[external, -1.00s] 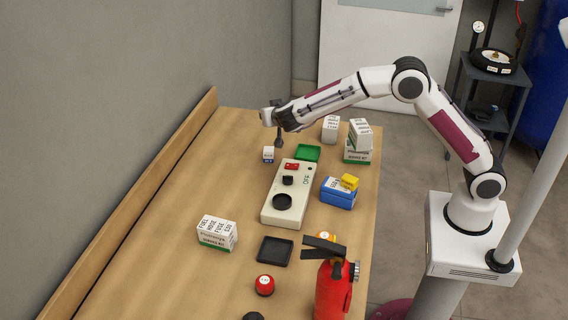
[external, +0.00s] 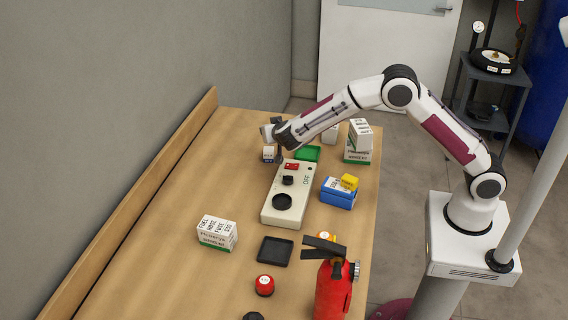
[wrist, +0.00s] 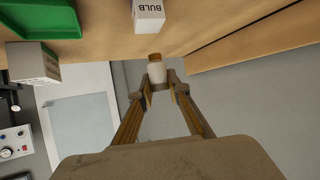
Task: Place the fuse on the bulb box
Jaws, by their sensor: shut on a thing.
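In the wrist view my gripper (wrist: 159,83) is shut on the fuse (wrist: 159,73), a small pale cylinder with an orange-brown end. The bulb box (wrist: 148,10), a small white carton marked BULB, shows just above the fuse in that picture, with a gap between them in the image. In the external view the bulb box (external: 268,154) stands on the table near the far end of the control panel. My gripper (external: 279,151) is low, close to the box's right side. The fuse cannot be made out there.
The OFF-marked panel (external: 269,207) and green tray (external: 312,154) lie close by. White cartons (external: 358,156) and a blue box (external: 337,199) with a yellow block stand to the right. A black tray (external: 275,250) and extinguisher (external: 333,288) are nearer. The table's left side is mostly clear.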

